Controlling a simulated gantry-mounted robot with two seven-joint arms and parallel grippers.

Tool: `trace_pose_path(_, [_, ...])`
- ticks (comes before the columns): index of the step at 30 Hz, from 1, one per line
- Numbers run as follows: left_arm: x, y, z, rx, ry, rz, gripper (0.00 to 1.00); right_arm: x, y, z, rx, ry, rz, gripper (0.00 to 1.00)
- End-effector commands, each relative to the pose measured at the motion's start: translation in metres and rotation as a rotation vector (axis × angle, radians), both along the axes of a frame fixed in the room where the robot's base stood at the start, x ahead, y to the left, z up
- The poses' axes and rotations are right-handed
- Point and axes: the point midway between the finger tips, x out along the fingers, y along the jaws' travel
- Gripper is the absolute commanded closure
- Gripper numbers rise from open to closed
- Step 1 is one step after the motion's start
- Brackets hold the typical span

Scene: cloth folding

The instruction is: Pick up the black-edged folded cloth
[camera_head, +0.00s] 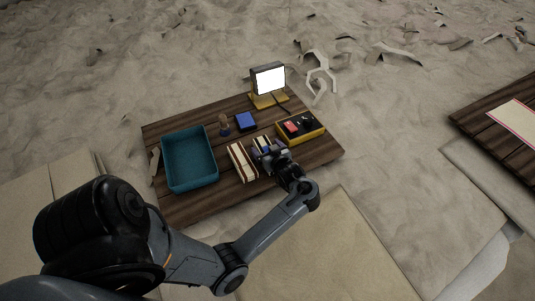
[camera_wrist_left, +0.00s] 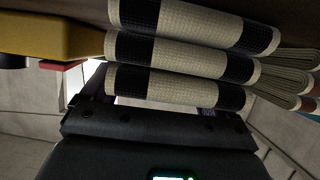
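The black-edged folded cloth (camera_head: 262,142) is cream with dark bands and lies on the wooden board, partly hidden by my left gripper. In the left wrist view, a layered stack of cream cloth with black bands (camera_wrist_left: 180,52) fills the top, close in front of the fingers. My left gripper (camera_head: 267,153) is right at this cloth. In the wrist view its two fingers (camera_wrist_left: 147,92) stand wide apart, their tips hidden behind the cloth's lowest layer. I cannot tell whether they touch it. My right gripper is not in view.
A cream cloth with dark red stripes (camera_head: 242,162) lies just left of the gripper. A teal bin (camera_head: 190,160), a blue block (camera_head: 245,121), a brown figure (camera_head: 224,125) and a lit screen (camera_head: 268,79) stand around.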

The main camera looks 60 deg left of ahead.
Motion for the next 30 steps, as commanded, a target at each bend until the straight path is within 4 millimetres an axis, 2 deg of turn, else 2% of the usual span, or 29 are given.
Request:
trace_pose_path(1, [0.0,0.0,0.0,0.0,0.0,0.0,0.21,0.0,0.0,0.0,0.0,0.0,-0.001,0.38])
trace_pose_path(11, [0.0,0.0,0.0,0.0,0.0,0.0,0.71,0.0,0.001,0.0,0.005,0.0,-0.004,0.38])
trace_pose_path(21, [0.001,0.0,0.006,0.001,-0.003,0.0,0.72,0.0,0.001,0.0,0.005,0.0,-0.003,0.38])
trace_pose_path(26, [0.001,0.0,0.026,0.001,-0.007,0.001,0.72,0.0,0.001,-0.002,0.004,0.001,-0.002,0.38])
trace_pose_path(30, [0.001,0.0,0.05,0.0,-0.008,0.001,0.72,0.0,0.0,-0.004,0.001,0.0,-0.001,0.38])
